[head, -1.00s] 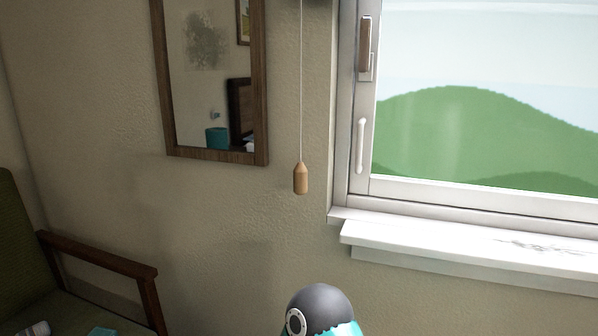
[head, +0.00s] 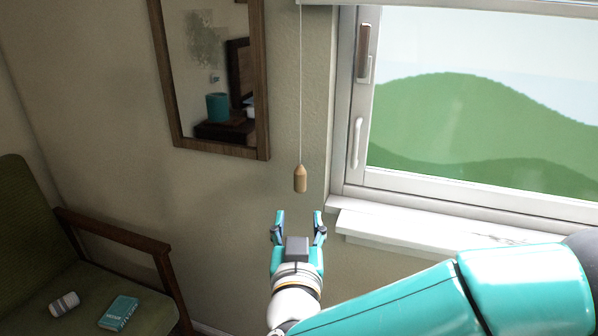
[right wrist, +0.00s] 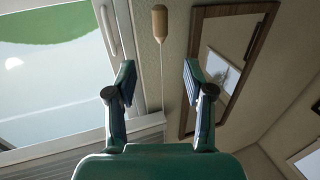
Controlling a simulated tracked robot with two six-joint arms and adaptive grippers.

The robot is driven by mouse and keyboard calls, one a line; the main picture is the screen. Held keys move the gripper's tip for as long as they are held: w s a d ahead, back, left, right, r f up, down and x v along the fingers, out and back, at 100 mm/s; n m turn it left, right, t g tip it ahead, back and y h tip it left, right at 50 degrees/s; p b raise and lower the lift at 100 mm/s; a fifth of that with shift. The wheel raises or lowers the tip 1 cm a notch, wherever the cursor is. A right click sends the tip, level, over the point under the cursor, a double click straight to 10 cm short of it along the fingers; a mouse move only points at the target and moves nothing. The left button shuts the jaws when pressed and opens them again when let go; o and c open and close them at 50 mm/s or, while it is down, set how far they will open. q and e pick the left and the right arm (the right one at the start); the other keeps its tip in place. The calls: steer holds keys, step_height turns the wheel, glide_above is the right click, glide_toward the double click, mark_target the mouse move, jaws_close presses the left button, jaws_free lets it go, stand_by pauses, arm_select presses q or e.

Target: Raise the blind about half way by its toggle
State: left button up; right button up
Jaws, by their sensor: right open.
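The wooden toggle (head: 300,179) hangs at the end of a thin pale cord (head: 301,90) in front of the wall, left of the window. The blind's lower edge (head: 470,8) shows at the top of the head view, above the window. My right gripper (head: 298,222) is open and empty, below the toggle in the head view. In the right wrist view the toggle (right wrist: 159,22) shows beyond and between the two open fingertips (right wrist: 158,80), not touching them. My left gripper is not in view.
A wood-framed mirror (head: 263,80) hangs left of the cord. A white window sill (head: 390,225) juts out right of my gripper. A green armchair (head: 25,230) with a wooden armrest stands at the left, with a teal book (head: 119,312) on its seat.

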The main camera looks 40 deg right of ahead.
mark_target(300, 182)
steer(key=p+x, duration=0.3)
steer(key=x, duration=1.2)
steer(key=shift+w+d+f, duration=0.1)
steer(key=shift+w+d, duration=0.15)
steer(key=shift+w, duration=0.1)
jaws_close()
steer(key=shift+f, duration=0.1)
